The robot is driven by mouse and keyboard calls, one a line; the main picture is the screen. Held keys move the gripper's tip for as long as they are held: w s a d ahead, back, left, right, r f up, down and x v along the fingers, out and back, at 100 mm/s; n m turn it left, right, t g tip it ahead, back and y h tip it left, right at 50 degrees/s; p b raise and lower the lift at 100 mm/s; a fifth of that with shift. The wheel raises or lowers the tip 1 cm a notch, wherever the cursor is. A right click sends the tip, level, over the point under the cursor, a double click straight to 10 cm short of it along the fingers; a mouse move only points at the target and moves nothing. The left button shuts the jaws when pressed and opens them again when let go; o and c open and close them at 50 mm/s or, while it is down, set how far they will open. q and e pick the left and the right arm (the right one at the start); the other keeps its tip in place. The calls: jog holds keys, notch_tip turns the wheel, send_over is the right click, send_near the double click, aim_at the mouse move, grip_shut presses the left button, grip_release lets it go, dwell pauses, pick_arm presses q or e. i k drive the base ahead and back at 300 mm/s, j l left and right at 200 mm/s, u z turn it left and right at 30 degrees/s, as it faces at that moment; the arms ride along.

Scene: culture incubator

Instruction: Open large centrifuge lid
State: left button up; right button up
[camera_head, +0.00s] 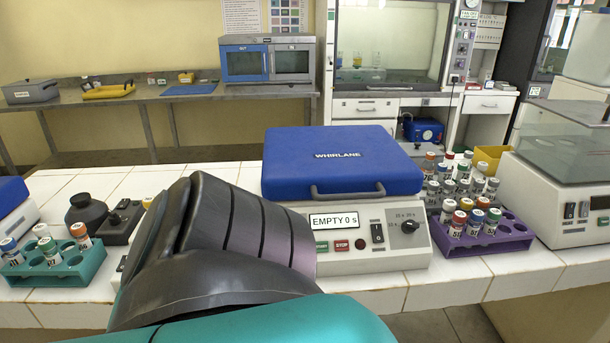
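The large centrifuge (377,258) stands on the white tiled bench in the middle of the view. Its blue lid (338,150), marked WHIRLANE, is down on the pale body. A grey bar handle (347,192) sits at the lid's front edge. A dark grey and teal arm part of mine fills the lower centre and covers the centrifuge's left front. Neither gripper's fingers can be seen.
A purple rack (512,235) with several capped vials stands close to the centrifuge's right. A teal rack (62,272) with vials and a small dark device (122,222) are at left. A clear-lidded machine (560,190) stands at far right.

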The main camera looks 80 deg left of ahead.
aim_at(341, 163)
jog(key=j+u, duration=0.15)
jog(key=u, duration=2)
